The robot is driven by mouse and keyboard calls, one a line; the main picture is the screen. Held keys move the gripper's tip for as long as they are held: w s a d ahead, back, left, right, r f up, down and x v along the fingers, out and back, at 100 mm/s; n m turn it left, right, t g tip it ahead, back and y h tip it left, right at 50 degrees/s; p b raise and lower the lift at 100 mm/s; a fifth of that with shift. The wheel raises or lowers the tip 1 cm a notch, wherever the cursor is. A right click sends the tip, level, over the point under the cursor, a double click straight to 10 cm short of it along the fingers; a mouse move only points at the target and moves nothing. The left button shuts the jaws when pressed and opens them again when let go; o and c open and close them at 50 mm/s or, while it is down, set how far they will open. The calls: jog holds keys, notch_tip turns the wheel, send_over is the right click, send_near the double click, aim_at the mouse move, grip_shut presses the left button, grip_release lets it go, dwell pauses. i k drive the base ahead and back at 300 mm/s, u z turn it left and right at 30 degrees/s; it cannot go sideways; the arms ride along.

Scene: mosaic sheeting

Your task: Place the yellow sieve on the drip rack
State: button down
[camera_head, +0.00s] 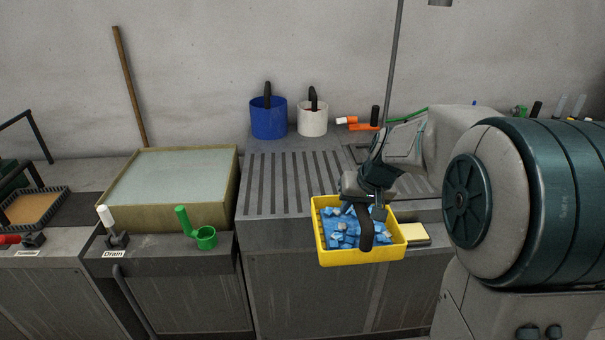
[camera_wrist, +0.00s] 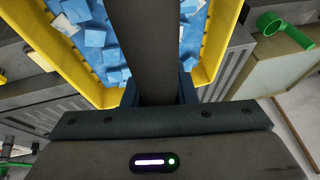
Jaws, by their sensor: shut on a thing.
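The yellow sieve (camera_head: 360,257) is a shallow rectangular tray with a dark handle and several blue tiles inside. My gripper (camera_head: 378,212) is shut on its dark handle (camera_head: 366,238). The sieve hangs level in front of the counter's front edge, apart from the rack as far as I can tell. In the wrist view the yellow wall (camera_wrist: 212,45) surrounds blue tiles, and the dark handle (camera_wrist: 146,40) runs between my gripper's fingers (camera_wrist: 158,92). The drip rack (camera_head: 285,185) is the grey slatted surface behind and left of the sieve; my arm and the sieve hide part of it.
A blue bucket (camera_head: 268,120) and a white bucket (camera_head: 312,121) stand behind the rack. A yellow sponge-like block (camera_head: 415,234) lies just right of the sieve. The rack's left part is clear.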

aim_at(297, 183)
jog(key=u, duration=0.05)
jog(key=i, duration=1.3)
